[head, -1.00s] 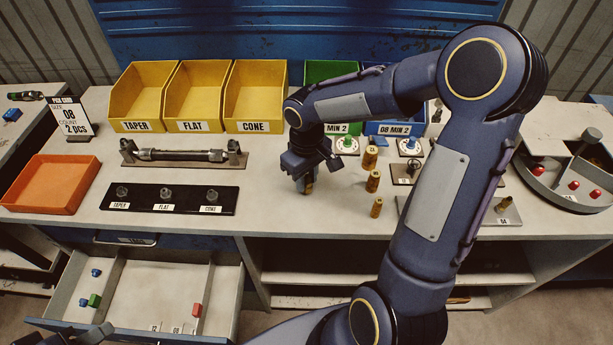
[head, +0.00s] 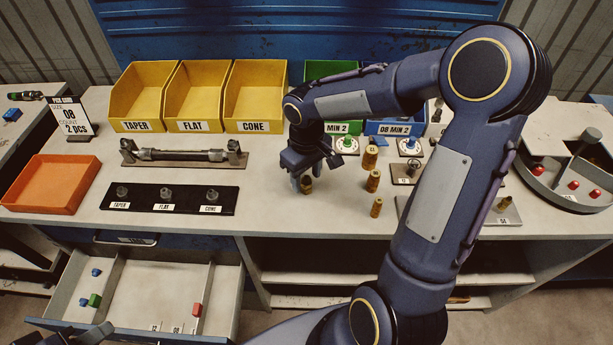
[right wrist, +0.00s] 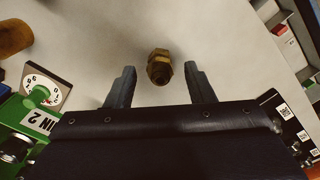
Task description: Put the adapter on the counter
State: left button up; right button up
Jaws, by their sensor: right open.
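The adapter is a small brass fitting with a hex collar. In the right wrist view the adapter (right wrist: 158,67) stands between and just beyond my two fingertips, with counter showing on both sides of it. In the head view the adapter (head: 307,185) is on the counter (head: 270,200), partly covered by my right gripper (head: 301,181). My right gripper is open, points down, and is not closed on it. A grey piece at the lower left edge (head: 95,335) may be my left gripper; its jaws cannot be made out.
Several brass fittings (head: 373,181) stand right of the adapter. A black rack (head: 140,198) labelled TAPER, FLAT and CONE lies to the left, with yellow bins (head: 255,95) behind. An orange tray (head: 50,185) is at far left. An open drawer (head: 160,285) juts out below.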

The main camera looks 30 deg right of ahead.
aim_at(306, 177)
notch_tip(306, 177, up, 10)
jog(key=s+a+m+t+y, duration=0.2)
jog(key=s, duration=0.7)
jog(key=s+a+m+t+y, duration=0.1)
jog(key=s+a+m+t, duration=0.1)
jog(key=s, duration=0.7)
jog(key=shift+a+m+t+y, duration=0.3)
jog(key=shift+a+t+y, duration=0.1)
jog(key=shift+t, duration=0.4)
jog(key=shift+r, duration=0.1)
